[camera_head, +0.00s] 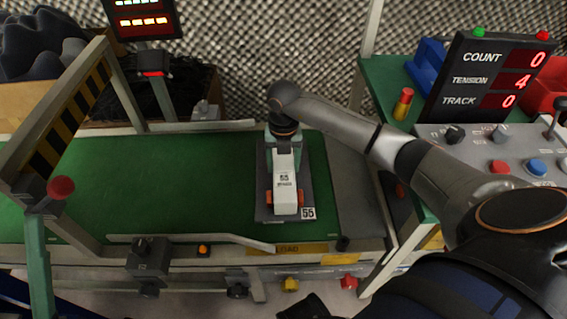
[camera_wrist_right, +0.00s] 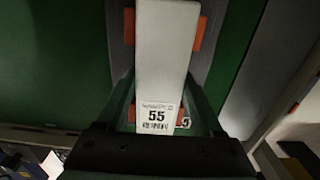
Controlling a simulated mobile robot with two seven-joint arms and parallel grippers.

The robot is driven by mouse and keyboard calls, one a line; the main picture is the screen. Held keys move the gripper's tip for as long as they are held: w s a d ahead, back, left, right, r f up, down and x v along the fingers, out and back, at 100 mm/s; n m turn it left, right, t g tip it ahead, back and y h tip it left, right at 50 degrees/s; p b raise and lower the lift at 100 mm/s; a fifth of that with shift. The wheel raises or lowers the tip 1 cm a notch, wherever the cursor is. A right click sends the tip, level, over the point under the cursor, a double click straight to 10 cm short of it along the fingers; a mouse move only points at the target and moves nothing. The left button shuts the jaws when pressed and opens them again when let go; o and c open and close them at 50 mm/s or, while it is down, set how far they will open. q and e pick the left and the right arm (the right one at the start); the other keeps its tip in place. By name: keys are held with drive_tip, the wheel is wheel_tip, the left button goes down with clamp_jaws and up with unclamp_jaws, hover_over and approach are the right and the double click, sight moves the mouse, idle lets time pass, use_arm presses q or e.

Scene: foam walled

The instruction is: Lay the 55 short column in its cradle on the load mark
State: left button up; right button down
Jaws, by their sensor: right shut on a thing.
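The short column (camera_head: 286,193) is a white block labelled 55, lying lengthwise over its cradle. In the right wrist view the column (camera_wrist_right: 164,45) runs between orange blocks (camera_wrist_right: 196,33). The cradle (camera_head: 264,206) is a grey plate with orange side blocks and a 55 tag, on the green belt in line with the yellow LOAD mark (camera_head: 287,249). My right gripper (camera_head: 284,158) points down and is shut on the column; its green fingers (camera_wrist_right: 162,100) flank the labelled end. Whether the column fully touches the cradle's bottom, I cannot tell. My left gripper is not in view.
The green belt (camera_head: 150,190) is clear left of the cradle. A metal guide rail (camera_head: 200,238) runs along its front edge. A striped gate (camera_head: 70,120) stands at left. A control console (camera_head: 500,150) with a COUNT, TENSION and TRACK display (camera_head: 490,80) stands at right.

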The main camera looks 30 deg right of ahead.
sight(284, 164)
drive_tip(key=shift+c, duration=0.2)
unclamp_jaws()
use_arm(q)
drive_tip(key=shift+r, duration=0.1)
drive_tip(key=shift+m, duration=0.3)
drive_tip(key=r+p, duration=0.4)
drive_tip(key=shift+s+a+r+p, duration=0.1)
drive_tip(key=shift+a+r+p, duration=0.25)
use_arm(e)
wheel_tip(284, 164, up, 12)
